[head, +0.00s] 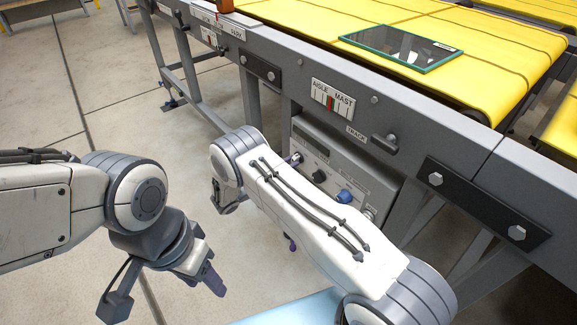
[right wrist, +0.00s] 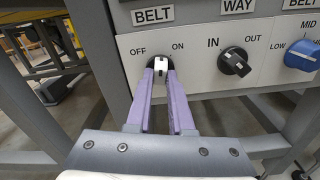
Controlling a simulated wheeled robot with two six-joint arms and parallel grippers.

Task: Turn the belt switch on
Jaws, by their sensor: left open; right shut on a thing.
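The belt switch (right wrist: 160,63) is a small knob with a pale front on the white control panel, below a BELT label, with OFF printed to its left and ON to its right. My right gripper (right wrist: 161,75) has its purple fingers shut on this switch, one on each side. The fingers cover part of it, so I cannot tell exactly which way it points. In the head view the control panel (head: 318,150) is partly behind my right arm. My left gripper (head: 207,281) is open and empty, low over the floor, away from the panel.
A black IN/OUT knob (right wrist: 234,62) and a blue knob (right wrist: 302,56) sit to the right of the switch. Above the panel runs a yellow conveyor (head: 480,32) carrying a teal-edged glass plate (head: 402,46). A handle (head: 384,143) juts from the grey frame. Floor at left is clear.

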